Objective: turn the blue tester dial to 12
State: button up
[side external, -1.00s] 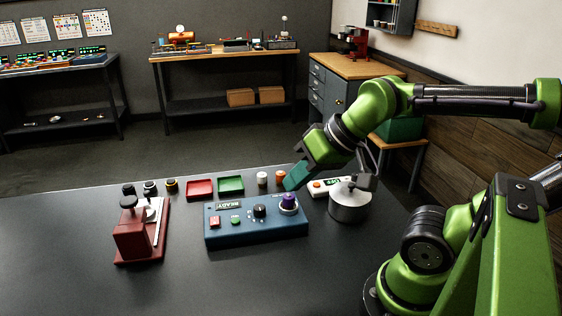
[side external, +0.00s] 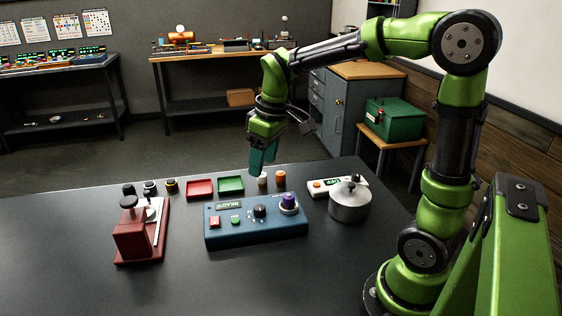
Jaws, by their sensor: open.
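The blue tester (side external: 256,232) lies on the dark worktable. Its black dial (side external: 260,211) sits near the middle of the top face, with small white marks beside it that are too small to read. A display reading "READY" (side external: 230,205), a red button (side external: 215,222) and a green button (side external: 235,220) are to the dial's left. A purple part (side external: 289,201) stands at the tester's right end. My gripper (side external: 262,168) is open, pointing down, above and behind the tester. It is clear of the dial and appears empty.
A red press-like device (side external: 132,240) stands to the left. A round metal pot (side external: 350,205) is to the right. The table front is clear.

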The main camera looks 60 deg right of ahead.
aim_at(259, 207)
jog(key=w+d+n+g, duration=0.3)
jog(key=w+d+n, duration=0.15)
jog(key=n, duration=0.45)
jog(key=shift+n+t, duration=0.3)
jog(key=f, duration=1.1)
jog(key=a+f, duration=0.1)
jog(key=f, duration=0.4)
jog(key=shift+f, duration=0.4)
jog(key=c, duration=1)
jog(key=shift+c, duration=0.2)
